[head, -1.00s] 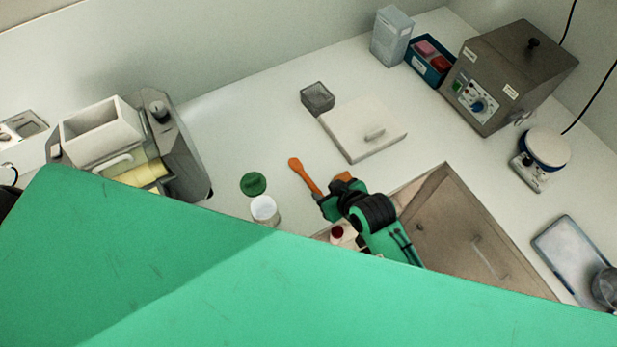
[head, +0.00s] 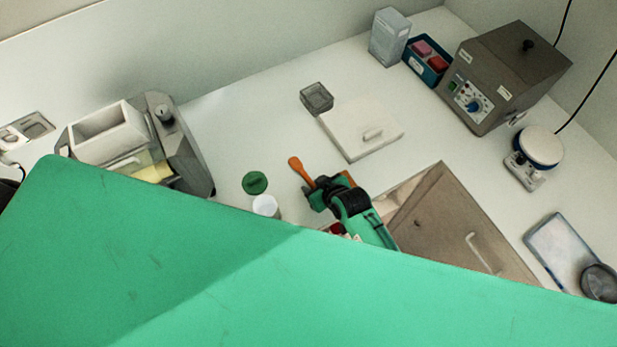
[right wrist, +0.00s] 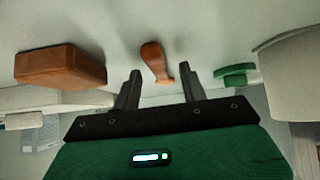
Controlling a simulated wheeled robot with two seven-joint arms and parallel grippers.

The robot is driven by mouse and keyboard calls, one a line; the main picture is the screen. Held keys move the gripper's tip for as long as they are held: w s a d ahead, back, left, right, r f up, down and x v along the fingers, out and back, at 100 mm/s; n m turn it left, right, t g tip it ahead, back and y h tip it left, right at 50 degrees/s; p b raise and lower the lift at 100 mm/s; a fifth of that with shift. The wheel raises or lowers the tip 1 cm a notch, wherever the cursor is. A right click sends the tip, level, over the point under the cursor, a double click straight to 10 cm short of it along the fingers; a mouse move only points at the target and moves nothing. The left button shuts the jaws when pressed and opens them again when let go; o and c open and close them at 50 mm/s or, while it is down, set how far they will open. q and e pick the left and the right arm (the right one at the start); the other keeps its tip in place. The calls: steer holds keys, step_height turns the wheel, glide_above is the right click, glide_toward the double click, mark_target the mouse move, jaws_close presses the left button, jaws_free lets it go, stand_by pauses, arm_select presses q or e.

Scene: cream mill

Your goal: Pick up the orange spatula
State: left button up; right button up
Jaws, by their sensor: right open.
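The orange spatula (head: 299,169) lies on the white worktop, its wide end pointing up and left in the head view. My right gripper (head: 315,192) is over or beside its lower end and hides that part. In the right wrist view, the spatula (right wrist: 154,61) shows between the two dark fingertips of my right gripper (right wrist: 160,78), a little beyond them. The fingers are apart, with a clear gap on both sides of it. I cannot tell how high they are above the worktop. My left gripper is not in view.
An orange-brown block (right wrist: 60,67) lies close to the right gripper on one side. A green lid (head: 255,183) and a white jar (head: 266,206) stand on the other. A white board (head: 360,130) lies behind. Green surface covers the head view's lower part.

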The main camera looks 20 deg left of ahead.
jaws_close()
steer(key=shift+r, duration=0.1)
